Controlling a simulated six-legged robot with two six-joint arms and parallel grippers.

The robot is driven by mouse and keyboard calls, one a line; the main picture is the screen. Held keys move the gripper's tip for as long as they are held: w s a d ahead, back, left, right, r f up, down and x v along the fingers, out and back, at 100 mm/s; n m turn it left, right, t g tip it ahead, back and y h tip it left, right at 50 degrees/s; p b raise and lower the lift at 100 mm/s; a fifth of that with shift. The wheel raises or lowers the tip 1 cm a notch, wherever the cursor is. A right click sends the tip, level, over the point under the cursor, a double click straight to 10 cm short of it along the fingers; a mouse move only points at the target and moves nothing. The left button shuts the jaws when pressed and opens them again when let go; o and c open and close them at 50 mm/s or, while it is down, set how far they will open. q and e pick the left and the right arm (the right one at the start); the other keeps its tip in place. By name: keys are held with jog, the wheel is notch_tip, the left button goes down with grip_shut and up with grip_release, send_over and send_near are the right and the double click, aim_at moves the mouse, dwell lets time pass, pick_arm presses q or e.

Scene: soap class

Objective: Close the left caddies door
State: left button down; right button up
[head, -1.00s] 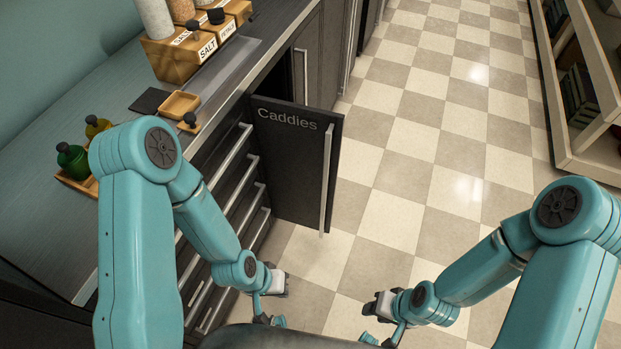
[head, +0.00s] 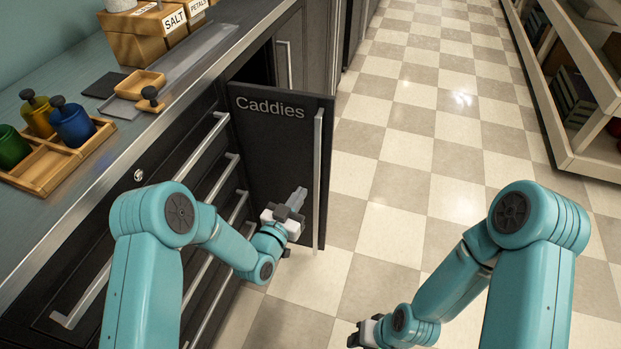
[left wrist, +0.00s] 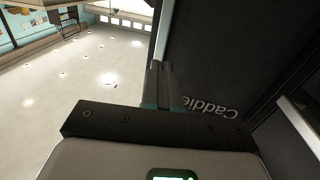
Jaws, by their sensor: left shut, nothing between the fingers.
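The dark caddies door (head: 268,150), with "Caddies" lettering near its top, stands open, swung out from the counter front over the floor. A long vertical metal handle (head: 318,180) runs along its right edge. My left gripper (head: 299,195) is shut and empty in front of the door's lower right part, pointing up toward the handle side. In the left wrist view its closed fingers (left wrist: 163,86) lie close in front of the door panel (left wrist: 225,60); I cannot tell whether they touch it. My right gripper (head: 358,335) is low over the floor, its fingers partly cut off.
Drawers with bar handles (head: 205,150) line the counter left of the door. The tiled floor (head: 400,215) right of the door is clear. A shelf (head: 560,110) stands at far right.

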aim_at(316, 170)
pick_arm(q)
jog(key=x, duration=0.7)
jog(key=shift+w+d+f, duration=0.1)
jog(key=shift+w, duration=0.2)
jog(key=shift+b, duration=0.4)
